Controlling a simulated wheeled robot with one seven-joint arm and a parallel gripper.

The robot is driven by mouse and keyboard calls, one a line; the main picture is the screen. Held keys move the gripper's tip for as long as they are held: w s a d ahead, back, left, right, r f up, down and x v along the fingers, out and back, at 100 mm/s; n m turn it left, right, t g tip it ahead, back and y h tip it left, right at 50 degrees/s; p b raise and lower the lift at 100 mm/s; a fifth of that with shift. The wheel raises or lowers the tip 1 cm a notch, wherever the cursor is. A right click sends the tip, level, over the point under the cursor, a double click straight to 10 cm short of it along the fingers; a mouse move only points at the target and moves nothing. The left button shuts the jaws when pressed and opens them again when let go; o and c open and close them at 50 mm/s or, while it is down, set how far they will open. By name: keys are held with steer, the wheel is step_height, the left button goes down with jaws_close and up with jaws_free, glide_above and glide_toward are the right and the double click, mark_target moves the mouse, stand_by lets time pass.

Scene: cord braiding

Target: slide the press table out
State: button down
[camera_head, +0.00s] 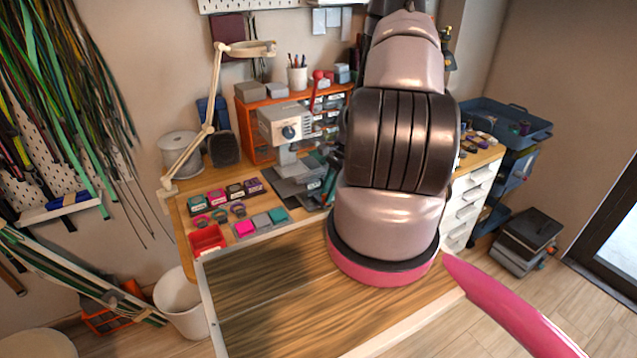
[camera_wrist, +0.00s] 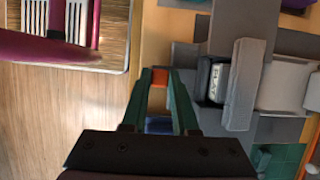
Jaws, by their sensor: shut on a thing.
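The grey press (camera_head: 285,128) stands on the work table in front of the orange cabinet, with a dark round knob on its head. Its flat grey table and base (camera_head: 293,187) show below the head, partly hidden on the right by my arm. In the wrist view the grey press parts (camera_wrist: 240,85) are at the right, with a dark labelled block beside them. My gripper (camera_wrist: 159,76) has its green fingers close together at the left edge of the grey parts, shut on a small orange piece (camera_wrist: 159,79). I cannot tell how that piece joins the press table.
A red tray (camera_head: 207,240), small labelled boxes (camera_head: 235,191) and pink, grey and teal blocks (camera_head: 261,222) lie left of the press. The orange drawer cabinet (camera_head: 262,103) and a lamp (camera_head: 212,95) stand close behind and left. The front wooden surface (camera_head: 270,290) is clear.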

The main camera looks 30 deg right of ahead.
steer(key=shift+s, duration=0.8)
steer(key=c, duration=0.7)
jaws_free()
steer(key=shift+d+r, duration=0.1)
steer(key=v, duration=1)
steer(key=shift+r, duration=0.3)
steer(key=shift+r, duration=0.1)
